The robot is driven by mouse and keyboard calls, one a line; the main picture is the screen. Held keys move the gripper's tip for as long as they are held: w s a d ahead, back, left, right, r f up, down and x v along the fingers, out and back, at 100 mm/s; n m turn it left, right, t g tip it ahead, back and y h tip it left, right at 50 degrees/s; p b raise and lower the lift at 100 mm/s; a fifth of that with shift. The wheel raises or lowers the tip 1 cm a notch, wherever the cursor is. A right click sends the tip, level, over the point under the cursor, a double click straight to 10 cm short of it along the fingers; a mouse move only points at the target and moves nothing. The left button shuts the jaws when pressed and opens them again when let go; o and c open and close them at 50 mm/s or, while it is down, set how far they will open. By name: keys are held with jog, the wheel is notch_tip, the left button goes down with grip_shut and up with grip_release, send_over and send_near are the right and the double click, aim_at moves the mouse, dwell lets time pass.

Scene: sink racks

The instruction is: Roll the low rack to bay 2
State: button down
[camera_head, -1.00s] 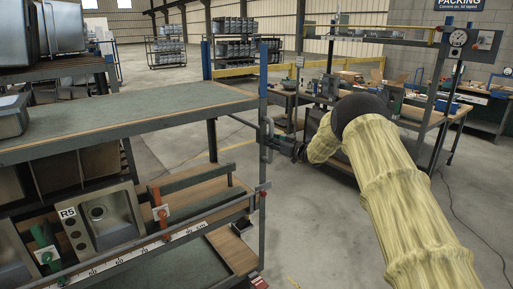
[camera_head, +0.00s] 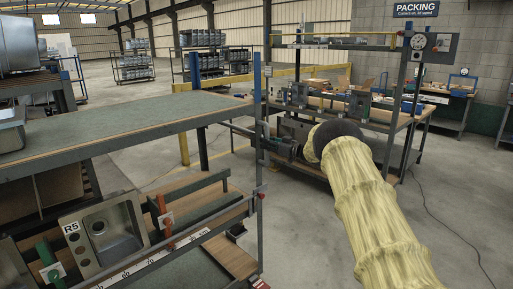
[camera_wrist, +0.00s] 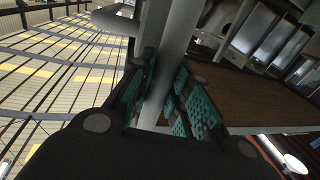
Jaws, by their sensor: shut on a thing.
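The low rack (camera_head: 120,122) fills the left foreground of the head view, with a green top and wood-edged shelves. A sink (camera_head: 108,232) labelled R5 stands tilted on its lower shelf, behind a white ruler strip. Its near right corner has an upright post (camera_head: 258,160). My gripper (camera_head: 277,146) is at that right end, small and partly hidden by my arm. In the wrist view my gripper (camera_wrist: 165,78) has its teal-padded fingers closed on a grey bar (camera_wrist: 174,40) at the rack's end. No bay 2 marking can be made out.
A cluttered workbench (camera_head: 340,104) stands just beyond my arm, close to the rack's right end. The PACKING sign (camera_head: 415,9) hangs on the back wall. Racks of bins (camera_head: 202,66) stand farther back. Open concrete floor (camera_head: 310,240) lies at front right, with a cable (camera_head: 440,210) along it.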

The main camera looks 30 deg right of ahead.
jog(key=shift+s+d+f, duration=0.1)
jog(key=shift+d+f, duration=0.1)
jog(key=shift+a+r, duration=0.3)
jog(key=shift+a, duration=0.05)
jog(key=shift+d, duration=0.35)
jog(key=c, duration=1.5)
grip_release()
jog(key=shift+d+f, duration=0.1)
jog(key=shift+o, duration=0.9)
jog(key=shift+d+f, duration=0.15)
jog(key=v, duration=1.1)
jog(key=shift+s+d, duration=0.2)
jog(key=shift+s, duration=0.1)
